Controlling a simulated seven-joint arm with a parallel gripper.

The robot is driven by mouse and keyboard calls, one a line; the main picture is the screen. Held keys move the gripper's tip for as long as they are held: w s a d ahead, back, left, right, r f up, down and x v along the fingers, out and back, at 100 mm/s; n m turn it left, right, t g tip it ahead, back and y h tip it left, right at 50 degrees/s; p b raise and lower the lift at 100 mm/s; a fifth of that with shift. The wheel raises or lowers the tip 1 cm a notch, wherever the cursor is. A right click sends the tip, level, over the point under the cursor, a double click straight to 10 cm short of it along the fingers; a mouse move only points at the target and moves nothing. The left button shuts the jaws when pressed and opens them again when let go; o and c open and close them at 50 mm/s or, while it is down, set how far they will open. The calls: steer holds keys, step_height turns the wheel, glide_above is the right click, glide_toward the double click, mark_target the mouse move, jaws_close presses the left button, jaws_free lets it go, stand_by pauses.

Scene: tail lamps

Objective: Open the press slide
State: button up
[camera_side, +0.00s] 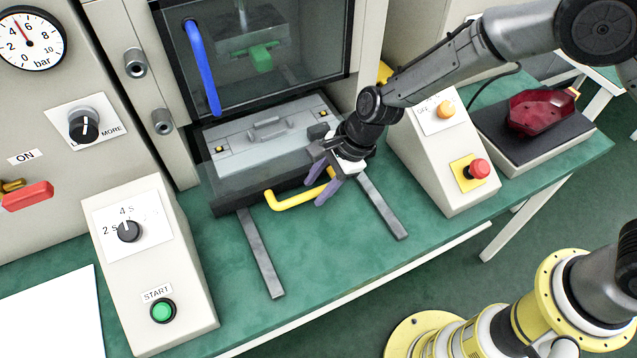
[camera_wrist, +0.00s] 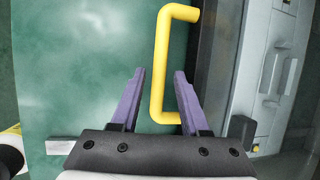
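The press slide (camera_side: 230,153) is a grey tray block with a dark front, at the foot of the press and at the inner end of two metal rails. Its yellow bar handle (camera_side: 285,203) sticks out in front, and it also shows in the wrist view (camera_wrist: 162,60). My gripper (camera_side: 316,182) is at the right end of the handle. In the wrist view, its two purple fingers (camera_wrist: 160,72) are open, one on each side of the handle bar. Gaps show between bar and fingers; contact at the lower end is unclear.
Rails (camera_side: 262,255) (camera_side: 383,207) run forward over clear green table. A start-button box (camera_side: 155,265) stands left. A box with a red stop button (camera_side: 479,168) stands right, near a red lamp (camera_side: 540,111) on a dark pad. The press door has a blue handle (camera_side: 202,68).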

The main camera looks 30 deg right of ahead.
jaws_close()
stand_by(1.2)
